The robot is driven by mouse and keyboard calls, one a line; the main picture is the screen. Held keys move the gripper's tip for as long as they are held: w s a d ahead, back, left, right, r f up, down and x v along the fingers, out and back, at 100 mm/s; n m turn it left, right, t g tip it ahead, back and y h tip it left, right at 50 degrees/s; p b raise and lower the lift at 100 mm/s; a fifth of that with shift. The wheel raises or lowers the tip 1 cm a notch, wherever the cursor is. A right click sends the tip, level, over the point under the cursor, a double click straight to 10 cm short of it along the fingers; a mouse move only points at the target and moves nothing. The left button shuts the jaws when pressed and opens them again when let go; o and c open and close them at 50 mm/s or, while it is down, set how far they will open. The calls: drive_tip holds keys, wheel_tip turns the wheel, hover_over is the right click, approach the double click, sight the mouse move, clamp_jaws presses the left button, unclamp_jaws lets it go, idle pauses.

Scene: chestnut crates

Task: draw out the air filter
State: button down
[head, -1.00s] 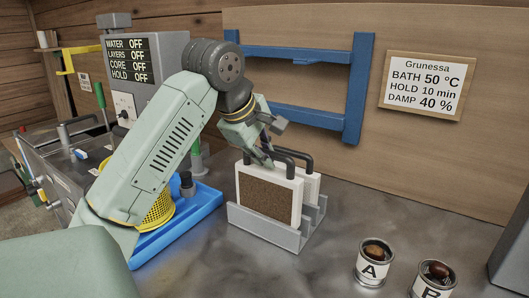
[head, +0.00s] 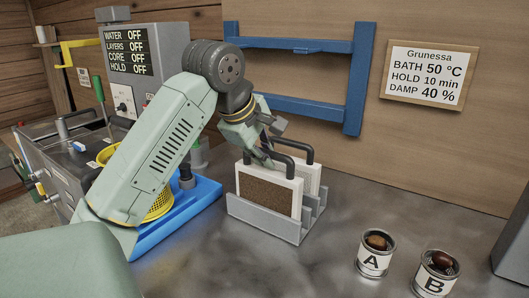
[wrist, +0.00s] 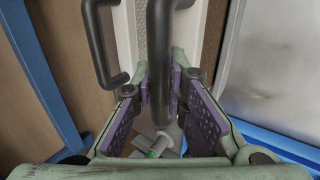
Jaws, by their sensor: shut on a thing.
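Two filters with white frames and dark looped handles stand upright side by side in a grey slotted rack (head: 262,219). The front filter (head: 268,193) shows a brown mesh face in the head view. The rear filter (head: 312,172) is mostly hidden behind it. My gripper (head: 266,157) is at the left part of the front filter's handle (head: 286,159). In the wrist view, that handle (wrist: 160,50) runs between my purple finger pads, which are shut on it. The rear filter's handle (wrist: 95,45) is free, left of my fingers. The front filter's lower edge is still within the rack.
Cans A (head: 375,262) and B (head: 434,280) stand at the front right. A blue tray (head: 168,234) with a yellow basket (head: 160,205) is left of the rack, partly behind my arm. A blue wall frame (head: 353,85) is behind. The counter between rack and cans is clear.

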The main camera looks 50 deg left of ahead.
drive_tip(key=shift+f+b, duration=0.5)
drive_tip(key=shift+f, duration=0.2)
drive_tip(key=c, duration=1.5)
unclamp_jaws()
drive_tip(key=shift+r, duration=0.1)
drive_tip(key=v, duration=1.2)
